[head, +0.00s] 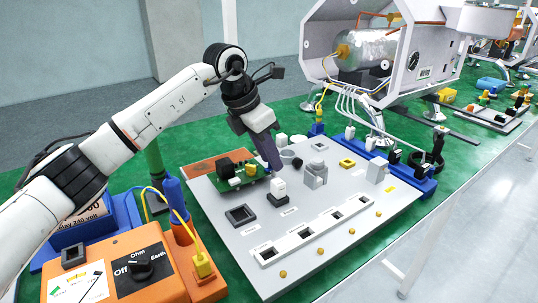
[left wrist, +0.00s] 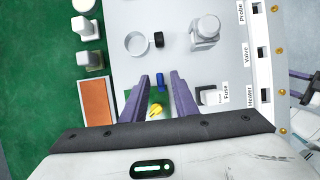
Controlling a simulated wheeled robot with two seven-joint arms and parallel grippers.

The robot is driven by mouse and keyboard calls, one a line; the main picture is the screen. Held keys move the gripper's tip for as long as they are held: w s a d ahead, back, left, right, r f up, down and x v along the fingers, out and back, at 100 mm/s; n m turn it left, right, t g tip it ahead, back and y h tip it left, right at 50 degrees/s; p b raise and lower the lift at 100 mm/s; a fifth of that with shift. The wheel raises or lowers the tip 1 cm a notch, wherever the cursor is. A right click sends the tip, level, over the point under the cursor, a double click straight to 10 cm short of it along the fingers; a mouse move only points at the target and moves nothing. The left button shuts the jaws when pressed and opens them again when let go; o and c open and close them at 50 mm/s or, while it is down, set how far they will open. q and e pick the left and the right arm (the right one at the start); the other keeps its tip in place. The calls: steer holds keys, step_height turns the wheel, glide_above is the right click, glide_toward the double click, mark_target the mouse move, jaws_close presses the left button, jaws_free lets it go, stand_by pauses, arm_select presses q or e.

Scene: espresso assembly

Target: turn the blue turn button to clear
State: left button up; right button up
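The blue turn button (left wrist: 160,85) is a small blue piece in the left wrist view. It shows between the two purple fingers of my left gripper (left wrist: 161,77), next to a yellow part (left wrist: 156,110) on the green circuit board. In the head view my left gripper (head: 272,163) points down just behind the green circuit board (head: 238,183), and the button is hidden there. The fingers are apart, with space on both sides of the button; contact is not visible.
The grey panel (head: 325,225) carries a white ring (left wrist: 136,43), a black knob (left wrist: 159,40), a grey block (head: 316,175) and a white block (head: 278,187). An orange meter box (head: 118,262) stands at front left. The espresso machine (head: 375,55) stands behind.

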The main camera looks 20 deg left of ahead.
arm_select(q)
jaws_close()
steer(key=shift+n, duration=0.4)
steer(key=shift+s+d+r+n+t+y+p, duration=0.15)
steer(key=shift+n+t+y+p, duration=0.3)
steer(key=shift+n, duration=0.55)
steer(key=n, duration=0.1)
steer(key=n+y, duration=0.1)
steer(key=n, duration=0.1)
steer(key=n+y, duration=0.1)
steer(key=shift+d+n, duration=0.3)
steer(key=n, duration=0.1)
steer(key=n+y, duration=0.1)
steer(key=n, duration=0.1)
steer(key=shift+d+n, duration=0.2)
steer(key=shift+n, duration=0.1)
steer(key=n+y, duration=0.1)
steer(key=n, duration=0.1)
steer(key=shift+d+n, duration=0.15)
steer(key=shift+n, duration=0.15)
steer(key=n, duration=0.1)
steer(key=n+g+y, duration=0.1)
steer(key=n, duration=0.1)
steer(key=shift+w+d+p, duration=0.1)
steer(key=shift+w+p, duration=0.1)
steer(key=shift+p, duration=0.15)
steer(key=shift+n+g+y, duration=0.25)
steer(key=shift+n, duration=0.35)
steer(key=shift+w, duration=0.1)
